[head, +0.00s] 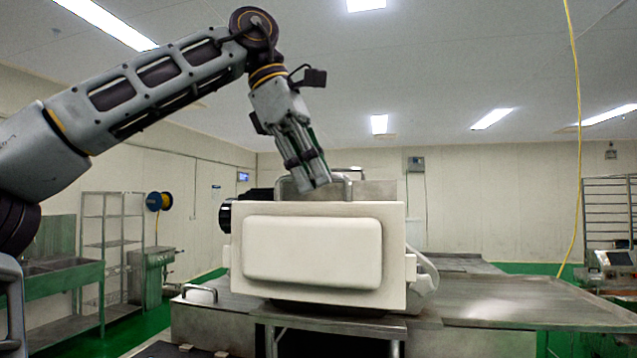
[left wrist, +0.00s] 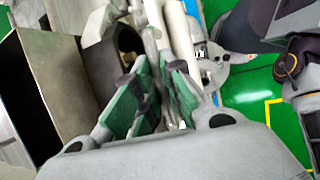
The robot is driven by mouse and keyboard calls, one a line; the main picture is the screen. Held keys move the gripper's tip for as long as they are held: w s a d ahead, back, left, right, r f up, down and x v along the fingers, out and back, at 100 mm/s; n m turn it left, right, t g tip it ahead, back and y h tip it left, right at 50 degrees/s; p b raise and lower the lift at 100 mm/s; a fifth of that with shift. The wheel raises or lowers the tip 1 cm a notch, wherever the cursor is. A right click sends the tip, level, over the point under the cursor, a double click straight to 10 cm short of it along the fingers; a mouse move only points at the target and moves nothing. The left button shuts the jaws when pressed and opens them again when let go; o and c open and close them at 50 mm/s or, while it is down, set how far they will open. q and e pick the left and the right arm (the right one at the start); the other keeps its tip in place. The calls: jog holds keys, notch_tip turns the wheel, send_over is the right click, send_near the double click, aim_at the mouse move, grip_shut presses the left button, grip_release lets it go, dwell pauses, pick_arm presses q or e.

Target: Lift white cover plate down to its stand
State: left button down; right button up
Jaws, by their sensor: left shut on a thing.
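The white cover plate (head: 312,250) is a large upright block with a raised, rounded front panel, in the middle of the head view. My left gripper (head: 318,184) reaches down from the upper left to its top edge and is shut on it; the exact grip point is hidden. In the left wrist view the green-padded fingers (left wrist: 164,95) close around a narrow pale part, with the plate's white edge (left wrist: 182,35) beyond. A low metal stand (head: 325,321) with legs shows under the plate; whether they touch is unclear. My right gripper is not in view.
A steel hopper (head: 376,190) rises behind the plate. A steel table (head: 520,303) extends right, mostly bare. A sink (head: 62,264) and shelving stand at left. A yellow cable (head: 580,150) hangs at right. Green floor shows at left.

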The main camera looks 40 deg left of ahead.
pick_arm(q)
jog(key=s+d+b, duration=0.1)
jog(key=s+d, duration=0.3)
jog(key=s, duration=0.3)
jog(key=shift+s, duration=0.25)
dwell(0.5)
